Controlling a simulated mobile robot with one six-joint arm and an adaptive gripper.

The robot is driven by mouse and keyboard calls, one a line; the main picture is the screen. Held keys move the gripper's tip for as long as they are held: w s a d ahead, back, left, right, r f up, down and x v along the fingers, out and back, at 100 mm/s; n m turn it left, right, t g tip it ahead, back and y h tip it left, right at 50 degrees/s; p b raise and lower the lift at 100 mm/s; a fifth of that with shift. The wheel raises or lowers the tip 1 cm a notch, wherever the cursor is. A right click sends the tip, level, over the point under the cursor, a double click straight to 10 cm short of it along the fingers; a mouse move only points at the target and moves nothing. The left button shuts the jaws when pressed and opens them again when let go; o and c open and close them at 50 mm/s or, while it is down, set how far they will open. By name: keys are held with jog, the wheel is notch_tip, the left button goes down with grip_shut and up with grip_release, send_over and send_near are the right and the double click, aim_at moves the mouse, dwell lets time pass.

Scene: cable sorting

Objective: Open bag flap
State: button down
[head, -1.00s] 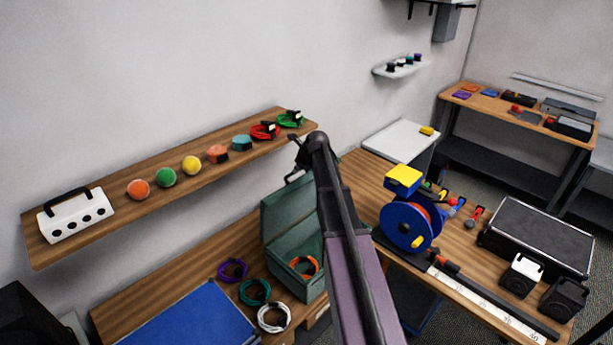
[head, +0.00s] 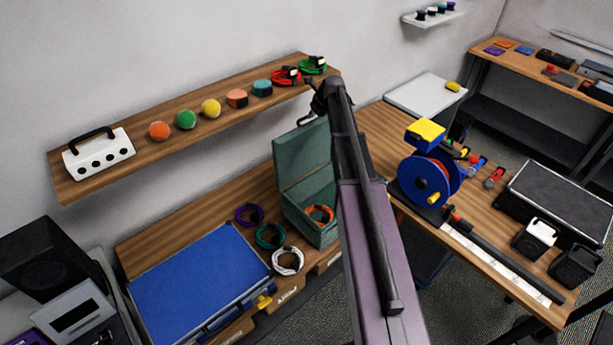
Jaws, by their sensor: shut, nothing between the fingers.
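The green bag (head: 322,236) stands on the wooden bench in the middle of the head view. Its flap (head: 302,156) is raised and stands up at the back, so the bag's inside shows. An orange coiled cable (head: 319,214) lies inside it. My gripper (head: 310,117) is at the upper edge of the raised flap in the picture. It is shut and holds nothing. I cannot tell whether it touches the flap. My arm hides the right side of the bag and flap.
Purple (head: 249,215), teal (head: 270,237) and white (head: 288,261) coiled cables lie left of the bag, beside a blue case (head: 195,285). A wall shelf (head: 130,158) runs behind. A blue cable reel (head: 425,181) stands on the right bench.

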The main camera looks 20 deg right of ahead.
jog(key=s+d, duration=0.3)
jog(key=s, duration=0.6)
jog(key=s+d+f+p+v, duration=0.1)
jog(key=s+p+v, duration=0.1)
jog(key=p+v, duration=0.9)
jog(key=s+a+f+n+g+b, duration=0.2)
jog(key=s+a+f+n+b, duration=0.2)
jog(key=a+f+n+b, duration=0.4)
jog(key=s+a+f+n+g+b, duration=0.2)
jog(key=s+a+f+n+b, duration=0.3)
jog(key=a+f+n+b, duration=0.3)
jog(key=shift+s+a+n+h, duration=0.3)
jog(key=shift+a+n, duration=0.65)
jog(key=shift+n, duration=0.65)
